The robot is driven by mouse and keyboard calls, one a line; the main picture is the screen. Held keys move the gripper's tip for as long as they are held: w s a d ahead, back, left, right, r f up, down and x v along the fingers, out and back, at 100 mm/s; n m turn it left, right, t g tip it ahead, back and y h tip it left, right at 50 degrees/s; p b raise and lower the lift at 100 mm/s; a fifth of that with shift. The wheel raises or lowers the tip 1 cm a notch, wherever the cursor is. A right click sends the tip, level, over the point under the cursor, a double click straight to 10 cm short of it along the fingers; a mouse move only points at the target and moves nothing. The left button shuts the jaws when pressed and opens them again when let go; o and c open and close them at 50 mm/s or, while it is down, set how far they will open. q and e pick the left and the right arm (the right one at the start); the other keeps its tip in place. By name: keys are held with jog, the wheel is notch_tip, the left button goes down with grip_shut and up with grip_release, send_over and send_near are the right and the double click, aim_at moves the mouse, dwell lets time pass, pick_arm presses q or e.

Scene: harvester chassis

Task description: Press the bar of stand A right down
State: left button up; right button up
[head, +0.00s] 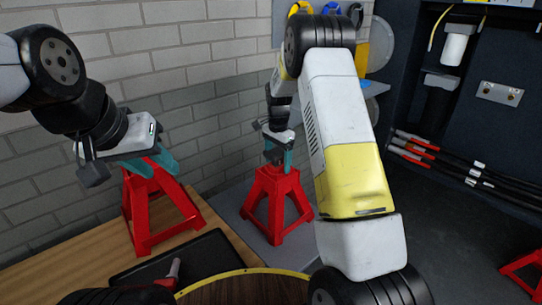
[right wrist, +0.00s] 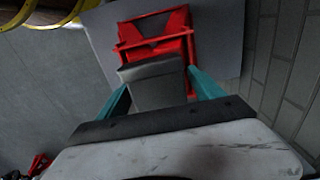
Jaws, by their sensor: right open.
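Two red stands with splayed legs show in the head view: a left stand (head: 143,212) on the wooden top and a middle stand (head: 275,200) on a grey surface. I see no letter that tells which is stand A. My left gripper (head: 156,166), with teal fingers, is at the top of the left stand and hides its bar; its opening is unclear. My right gripper (head: 280,158) is open, pointing down at the top of the middle stand. In the right wrist view, a red stand (right wrist: 155,45) lies beyond the teal fingers, with a grey block between them.
A black tray (head: 180,262) lies on the wooden top (head: 60,270). A brick wall (head: 190,70) stands close behind. Another red stand (head: 524,272) is partly in view at lower right. Red-ended cables (head: 440,160) hang along the dark cabinet at right.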

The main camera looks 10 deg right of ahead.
aim_at(278, 152)
notch_tip(278, 152, up, 7)
jog(key=shift+f, duration=0.1)
dwell(0.3)
jog(key=shift+s, duration=0.1)
jog(key=s+d+r+n+t+y, duration=0.1)
jog(key=s+r+n+t+y, duration=0.3)
jog(key=s+r, duration=1.15)
jog(key=s+r+n+t+h, duration=0.1)
jog(key=s+n, duration=0.6)
jog(key=s, duration=1.2)
jog(key=shift+a+r+n+t+h, duration=0.3)
jog(key=shift+r+n+t+h, duration=0.1)
jog(key=shift+t, duration=0.2)
